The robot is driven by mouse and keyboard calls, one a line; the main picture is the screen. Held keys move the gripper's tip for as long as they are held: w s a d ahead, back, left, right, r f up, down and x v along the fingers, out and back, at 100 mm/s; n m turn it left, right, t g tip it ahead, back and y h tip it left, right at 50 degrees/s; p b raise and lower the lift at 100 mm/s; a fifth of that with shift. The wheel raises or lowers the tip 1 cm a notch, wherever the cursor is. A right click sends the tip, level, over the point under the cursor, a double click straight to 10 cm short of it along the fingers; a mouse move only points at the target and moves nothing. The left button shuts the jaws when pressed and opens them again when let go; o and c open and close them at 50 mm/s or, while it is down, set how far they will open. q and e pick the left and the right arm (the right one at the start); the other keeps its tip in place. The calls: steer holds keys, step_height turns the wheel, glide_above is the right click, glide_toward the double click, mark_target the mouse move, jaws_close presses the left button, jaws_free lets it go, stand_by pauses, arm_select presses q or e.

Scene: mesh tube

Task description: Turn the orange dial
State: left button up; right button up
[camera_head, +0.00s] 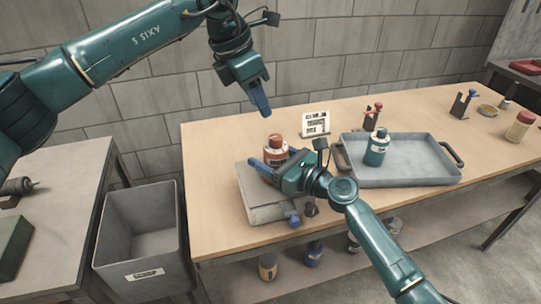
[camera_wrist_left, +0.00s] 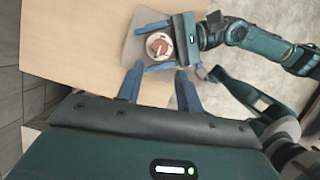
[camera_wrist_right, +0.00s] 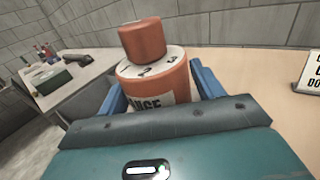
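The orange dial (camera_head: 274,142) is a short orange knob on a white numbered ring above a thicker orange body, standing on a grey block (camera_head: 268,208). It shows from above in the left wrist view (camera_wrist_left: 160,44) and close up in the right wrist view (camera_wrist_right: 143,40). My right gripper (camera_head: 270,166) is open, with its fingers on either side of the lower orange body, below the knob. The left wrist view shows small gaps between fingers and body. My left gripper (camera_head: 262,108) is open and empty, raised above and behind the dial.
A grey tray (camera_head: 415,167) with a teal bottle (camera_head: 376,148) stands right of the dial. A printed sign (camera_head: 316,123) stands behind. Blue and dark knobs (camera_head: 294,219) are at the block's front. A grey bin (camera_head: 143,237) stands left of the table.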

steer(key=c, duration=0.9)
arm_select(q)
steer(key=shift+o, duration=1.2)
steer(key=shift+s+d+f, duration=0.15)
steer(key=shift+d+f, duration=0.1)
steer(key=m+t+h, duration=0.2)
steer(key=t+h, duration=0.1)
steer(key=h, duration=1.1)
glide_toward(276, 137)
steer(key=shift+t, duration=0.4)
steer(key=x, duration=1)
steer(key=shift+s+f, duration=0.15)
steer(key=shift+f, duration=0.05)
